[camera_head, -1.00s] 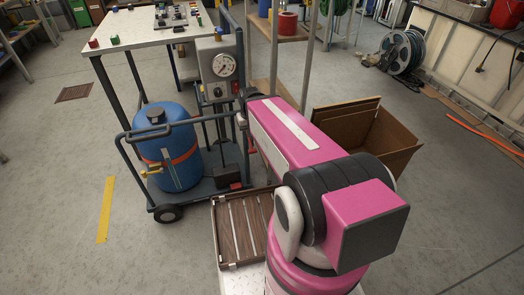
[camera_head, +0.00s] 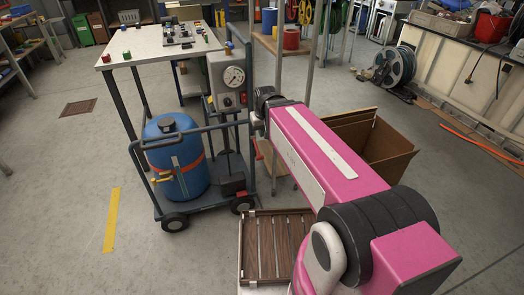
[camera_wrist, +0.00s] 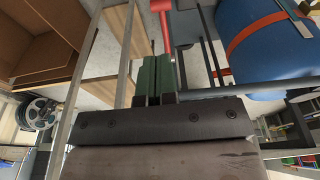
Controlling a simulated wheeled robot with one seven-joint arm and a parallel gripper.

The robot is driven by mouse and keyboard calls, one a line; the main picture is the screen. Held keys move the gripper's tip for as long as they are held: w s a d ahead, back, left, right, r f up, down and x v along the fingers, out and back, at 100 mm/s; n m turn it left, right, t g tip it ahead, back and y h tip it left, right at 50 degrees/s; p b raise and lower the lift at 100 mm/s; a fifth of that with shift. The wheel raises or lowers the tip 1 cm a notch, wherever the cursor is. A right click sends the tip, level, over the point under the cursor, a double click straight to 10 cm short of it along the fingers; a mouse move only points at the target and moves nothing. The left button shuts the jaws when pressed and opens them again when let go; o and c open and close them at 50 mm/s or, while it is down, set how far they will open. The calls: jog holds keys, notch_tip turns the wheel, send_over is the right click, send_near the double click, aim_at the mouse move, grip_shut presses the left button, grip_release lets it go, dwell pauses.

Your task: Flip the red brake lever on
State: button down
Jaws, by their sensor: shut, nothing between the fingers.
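The red brake lever (camera_head: 257,149) shows as a small red piece beside the upright of the blue-grey cart (camera_head: 205,202), just below the end of my arm. In the wrist view the red lever (camera_wrist: 166,24) runs from the top edge down past the right side of my gripper (camera_wrist: 156,62). Its wider red end is at the top edge. The green fingers are together, with nothing held between them. They lie close beside the lever; I cannot tell whether they touch it. In the head view the fingers are hidden behind my arm.
The cart carries a blue tank (camera_head: 177,170) and a gauge box (camera_head: 228,78). An open cardboard box (camera_head: 375,145) stands right of the cart, behind my arm. A slatted wooden tray (camera_head: 276,248) is in front.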

aim_at(260, 156)
jog(key=f, duration=0.4)
jog(key=w+f, duration=0.1)
jog(key=f, duration=0.4)
jog(key=w+f, duration=0.1)
jog(key=f, duration=0.3)
jog(key=shift+w+a+f, duration=0.25)
jog(key=shift+a+f, duration=0.1)
jog(key=shift+a, duration=0.05)
jog(key=shift+f, duration=0.1)
